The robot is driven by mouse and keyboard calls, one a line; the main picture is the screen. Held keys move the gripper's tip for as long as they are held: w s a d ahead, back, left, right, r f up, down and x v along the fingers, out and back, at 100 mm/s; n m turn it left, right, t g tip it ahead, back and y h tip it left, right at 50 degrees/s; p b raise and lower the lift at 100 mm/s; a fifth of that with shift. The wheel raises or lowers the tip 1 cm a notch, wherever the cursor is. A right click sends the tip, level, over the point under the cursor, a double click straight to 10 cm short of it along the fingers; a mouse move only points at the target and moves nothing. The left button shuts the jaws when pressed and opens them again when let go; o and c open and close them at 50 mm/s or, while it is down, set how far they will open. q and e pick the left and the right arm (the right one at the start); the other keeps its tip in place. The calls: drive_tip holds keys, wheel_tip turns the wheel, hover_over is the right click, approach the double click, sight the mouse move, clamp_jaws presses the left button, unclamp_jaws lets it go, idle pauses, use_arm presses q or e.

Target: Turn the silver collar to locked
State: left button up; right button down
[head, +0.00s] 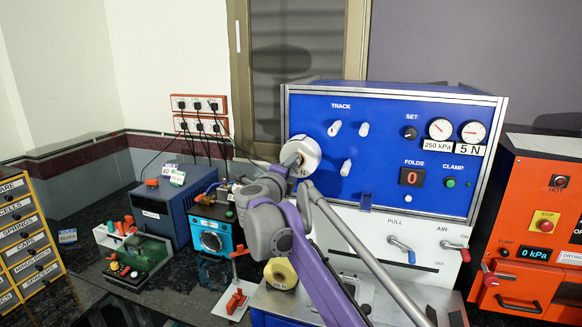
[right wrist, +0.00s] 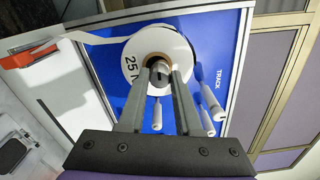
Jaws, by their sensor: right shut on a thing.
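The silver collar (right wrist: 158,76) is a small grey metal hub at the centre of a white roll (right wrist: 133,75) printed "25 N", which is mounted on the blue panel. My right gripper (right wrist: 160,82) is shut on the collar, one finger on each side of it. In the head view the roll (head: 309,152) is at the panel's left edge; my right arm reaches up to it and hides much of the collar. No locked or unlocked mark is readable. My left gripper is not in view.
The blue panel (head: 385,130) holds TRACK rollers (head: 346,167), gauges (head: 440,129) and a CLAMP button (head: 450,182). A white tape (right wrist: 97,37) runs off the roll towards an orange-red part (right wrist: 30,55). A teal machine (head: 210,240) and a yellow spool (head: 280,274) stand left and below.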

drive_tip(key=shift+n, duration=0.3)
drive_tip(key=c, duration=0.6)
unclamp_jaws()
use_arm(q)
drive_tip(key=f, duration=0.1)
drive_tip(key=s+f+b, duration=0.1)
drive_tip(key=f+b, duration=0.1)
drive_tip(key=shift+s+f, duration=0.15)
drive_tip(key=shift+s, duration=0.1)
use_arm(e)
drive_tip(key=v, duration=1)
drive_tip(key=shift+s, duration=0.4)
drive_tip(key=shift+a, duration=0.1)
